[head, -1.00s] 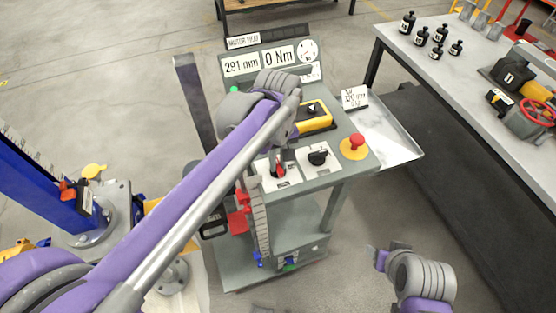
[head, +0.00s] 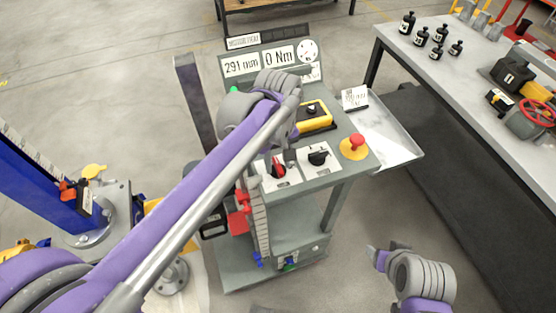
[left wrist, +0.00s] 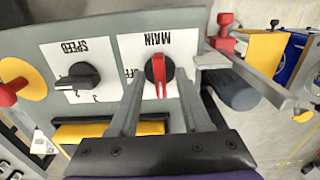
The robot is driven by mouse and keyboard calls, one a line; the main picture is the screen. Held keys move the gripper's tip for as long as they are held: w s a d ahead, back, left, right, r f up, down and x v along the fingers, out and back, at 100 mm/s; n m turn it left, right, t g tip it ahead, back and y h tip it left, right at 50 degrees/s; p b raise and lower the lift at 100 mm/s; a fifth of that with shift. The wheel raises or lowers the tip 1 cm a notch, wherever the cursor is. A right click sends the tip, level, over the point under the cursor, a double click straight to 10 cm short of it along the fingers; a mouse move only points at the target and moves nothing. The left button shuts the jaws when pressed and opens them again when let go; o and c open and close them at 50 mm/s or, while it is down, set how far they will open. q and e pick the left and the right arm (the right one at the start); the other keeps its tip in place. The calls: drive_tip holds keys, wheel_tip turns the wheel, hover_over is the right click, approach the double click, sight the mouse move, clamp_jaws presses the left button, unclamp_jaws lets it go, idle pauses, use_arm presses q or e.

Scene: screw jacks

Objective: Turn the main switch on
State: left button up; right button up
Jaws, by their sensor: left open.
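The main switch (left wrist: 158,74) is a black round knob with a red handle on a white plate marked MAIN. It also shows in the head view (head: 277,171). In the left wrist view its red handle lies along the picture's vertical. The OFF mark beside it is partly hidden by a finger. My left gripper (left wrist: 156,88) is open, its fingers on either side of the knob; contact cannot be told. In the head view my left gripper (head: 284,158) is over the panel, mostly hidden by its own arm. My right gripper (head: 375,256) hangs free, right of the cart.
The speed knob (left wrist: 78,80) sits beside the main switch, with a red emergency button (head: 355,146) beyond it. A yellow box (head: 315,117) stands behind on the panel. A side tray (head: 400,150) and a workbench (head: 460,80) are to the right.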

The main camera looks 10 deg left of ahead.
sight(278, 165)
use_arm(q)
wheel_tip(278, 165, up, 11)
drive_tip(key=shift+p, duration=0.35)
use_arm(e)
drive_tip(key=shift+w+r, duration=0.2)
drive_tip(key=shift+r, duration=0.3)
use_arm(q)
drive_tip(key=shift+f, duration=0.15)
use_arm(e)
drive_tip(key=shift+s, duration=0.1)
